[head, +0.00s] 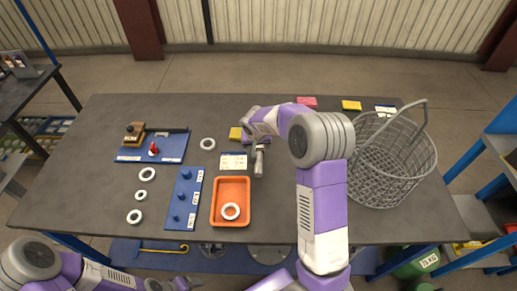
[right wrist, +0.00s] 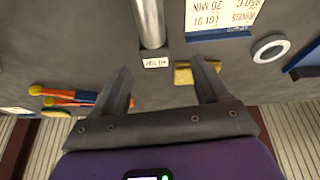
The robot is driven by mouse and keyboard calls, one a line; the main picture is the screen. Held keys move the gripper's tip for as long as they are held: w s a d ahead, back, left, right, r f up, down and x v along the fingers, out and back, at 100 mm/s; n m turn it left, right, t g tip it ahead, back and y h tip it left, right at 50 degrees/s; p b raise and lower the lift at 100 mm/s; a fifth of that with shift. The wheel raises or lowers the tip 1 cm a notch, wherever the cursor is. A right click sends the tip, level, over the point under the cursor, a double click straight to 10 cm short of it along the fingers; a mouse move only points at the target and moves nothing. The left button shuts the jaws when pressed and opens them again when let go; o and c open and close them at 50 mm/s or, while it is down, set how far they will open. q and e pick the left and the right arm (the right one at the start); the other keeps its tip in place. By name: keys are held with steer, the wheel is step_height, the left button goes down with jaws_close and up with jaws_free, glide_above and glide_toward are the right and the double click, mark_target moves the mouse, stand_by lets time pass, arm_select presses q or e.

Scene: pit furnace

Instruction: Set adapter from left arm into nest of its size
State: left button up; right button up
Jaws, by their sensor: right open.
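White ring-shaped adapters (head: 148,174) lie on the left half of the table, and another ring (head: 231,211) lies in the orange tray. A blue board (head: 184,199) with several blue round pieces and white labels lies left of the tray; I cannot tell their sizes. My right gripper (head: 257,141) is low over the back middle of the table. In the right wrist view its jaws (right wrist: 161,70) are apart and empty, near a yellow block (right wrist: 196,73) and a metal cylinder (right wrist: 150,22). My left arm enters at the bottom left; its gripper (head: 172,285) is mostly cut off.
A wire basket (head: 392,160) stands at the right. A blue fixture (head: 170,149) with a red knob is at the back left. The orange tray (head: 216,222) is at the front middle. Orange and yellow tools (right wrist: 70,97) show in the right wrist view.

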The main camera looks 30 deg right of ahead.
mark_target(259, 147)
steer(key=shift+f+m, duration=0.3)
steer(key=shift+m, duration=0.2)
steer(key=x, duration=0.4)
steer(key=d+x, duration=0.1)
steer(key=x, duration=0.2)
steer(key=shift+w, duration=0.15)
steer(key=shift+r, duration=0.1)
jaws_close()
steer(key=shift+r, duration=0.1)
